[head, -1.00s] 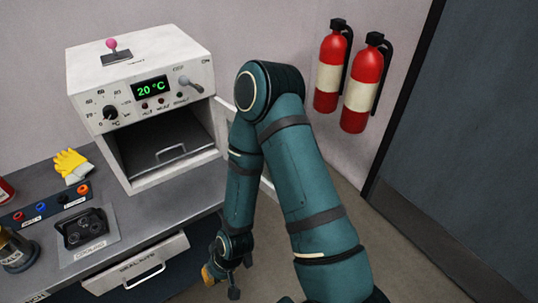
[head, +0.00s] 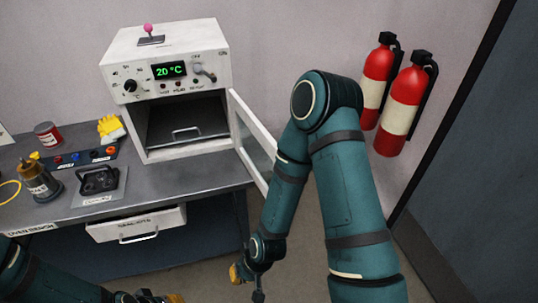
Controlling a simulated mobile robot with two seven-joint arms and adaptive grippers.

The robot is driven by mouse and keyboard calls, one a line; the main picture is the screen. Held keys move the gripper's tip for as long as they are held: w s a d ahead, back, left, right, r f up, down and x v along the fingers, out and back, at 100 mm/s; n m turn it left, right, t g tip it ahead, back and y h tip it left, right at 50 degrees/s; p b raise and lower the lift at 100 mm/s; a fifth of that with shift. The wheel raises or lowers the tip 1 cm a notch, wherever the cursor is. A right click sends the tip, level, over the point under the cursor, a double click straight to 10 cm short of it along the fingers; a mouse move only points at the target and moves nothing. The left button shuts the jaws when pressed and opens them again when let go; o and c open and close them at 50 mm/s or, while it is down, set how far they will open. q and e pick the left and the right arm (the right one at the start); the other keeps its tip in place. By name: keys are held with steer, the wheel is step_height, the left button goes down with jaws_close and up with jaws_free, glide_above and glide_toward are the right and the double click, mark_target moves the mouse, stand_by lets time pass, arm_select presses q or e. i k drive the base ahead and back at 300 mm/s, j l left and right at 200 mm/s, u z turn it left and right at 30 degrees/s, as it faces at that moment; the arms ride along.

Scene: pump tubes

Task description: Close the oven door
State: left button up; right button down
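The white oven (head: 166,45) stands on the grey bench, its display reading 20 °C. Its door (head: 236,105), a white frame with a glass pane, stands open, swung out to the right from the oven's right edge. My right arm hides part of the door's outer side. The oven's dark chamber is exposed, with a handled tray (head: 186,141) inside. My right gripper (head: 250,282) hangs low in front of the bench, below and apart from the door; its finger opening is unclear. My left gripper (head: 148,297) is cut off by the bottom edge.
A drawer (head: 138,225) under the bench is slightly out. Yellow gloves (head: 111,129), a red can (head: 47,134), a brown bottle (head: 39,181) and a black fixture (head: 98,181) are on the bench. Two fire extinguishers (head: 402,103) hang on the wall at right. Floor is clear beside the bench.

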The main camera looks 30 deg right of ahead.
mark_target(239, 109)
steer(key=l, duration=0.9)
steer(key=i+l+u, duration=0.15)
steer(key=i+l, duration=0.15)
steer(key=l, duration=0.15)
steer(key=i+l+u, duration=0.1)
steer(key=i+l, duration=0.2)
steer(key=l, duration=0.15)
